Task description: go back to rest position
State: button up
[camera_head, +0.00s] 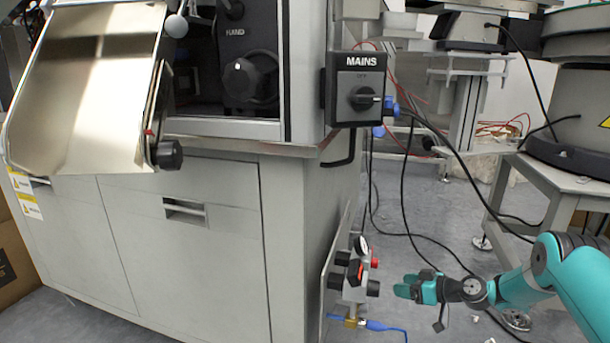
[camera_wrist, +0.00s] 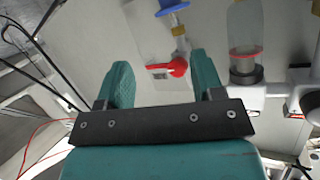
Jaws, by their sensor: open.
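My gripper (camera_head: 408,289) is at the lower right of the head view, at the end of my teal arm. It is beside the air valve unit (camera_head: 355,275) on the machine's side, a little to its right and apart from it. In the wrist view my gripper (camera_wrist: 160,85) shows two teal fingers spread apart with nothing between them. A red valve handle (camera_wrist: 178,68) with a blue fitting (camera_wrist: 172,7) shows beyond the fingertips, against the grey panel.
The grey machine cabinet (camera_head: 190,240) fills the left, with a MAINS switch (camera_head: 358,90) on its corner. A tilted metal chute (camera_head: 85,95) is at the upper left. Cables (camera_head: 405,190) hang behind my gripper. A grey stand (camera_head: 560,175) is at the right.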

jog(key=s+a+r+m+g+h, duration=0.2)
jog(key=s+r+h, duration=0.15)
jog(key=r, duration=0.45)
jog(key=s+a+r+m+g+h, duration=0.1)
jog(key=s+a+r+g+h, duration=0.1)
jog(key=s+r, duration=0.45)
jog(key=s+d+r+m+g+h, duration=0.1)
jog(key=s+r+m+h, duration=0.15)
jog(key=s, duration=0.45)
jog(key=s+d+r+m+h, duration=0.15)
jog(key=s+r, duration=0.25)
jog(key=s, duration=0.4)
jog(key=s+d+r+m+g+h, duration=0.1)
jog(key=s+r, duration=0.2)
jog(key=s, duration=0.4)
jog(key=s+a+r+n+g+y+p, duration=0.1)
jog(key=s+a+r+n+p, duration=0.1)
jog(key=s+a+r+p, duration=0.4)
jog(key=s+a+r+n+g+y+p, duration=0.1)
jog(key=s+a+r+n+y+p, duration=0.15)
jog(key=r, duration=0.65)
jog(key=s+a+r+n+g+y+p, duration=0.1)
jog(key=s+a+r+n+p, duration=0.2)
jog(key=a+r+p, duration=0.35)
notch_tip(320, 180, up, 34)
jog(key=d+p, duration=0.1)
jog(key=p, duration=3.2)
jog(key=shift+w+r, duration=0.15)
jog(key=shift+r, duration=0.1)
